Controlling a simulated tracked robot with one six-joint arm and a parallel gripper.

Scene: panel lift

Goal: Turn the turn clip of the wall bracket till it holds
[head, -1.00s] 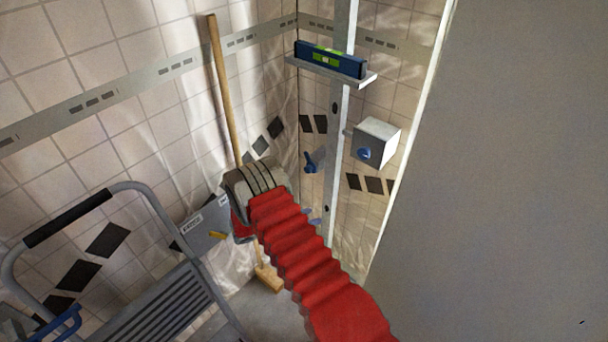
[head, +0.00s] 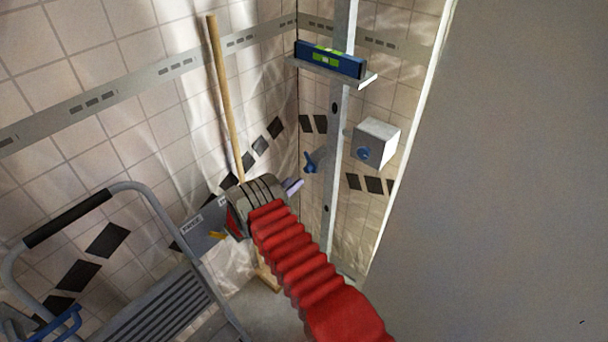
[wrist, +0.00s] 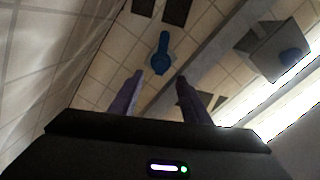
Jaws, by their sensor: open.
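A blue turn clip (head: 312,161) sits on the tiled wall, just left of the upright metal rail. My gripper (wrist: 157,78) is open and empty, with one purple finger either side of the gap. In the head view my gripper (head: 296,186) is below and left of the clip, apart from it, and mostly hidden behind my wrist. I cannot make out the wall bracket's holding part.
A blue spirit level (head: 330,60) rests on a shelf above. A wooden pole (head: 226,100) leans left, near a step ladder (head: 150,220). A grey panel (head: 510,180) fills the right.

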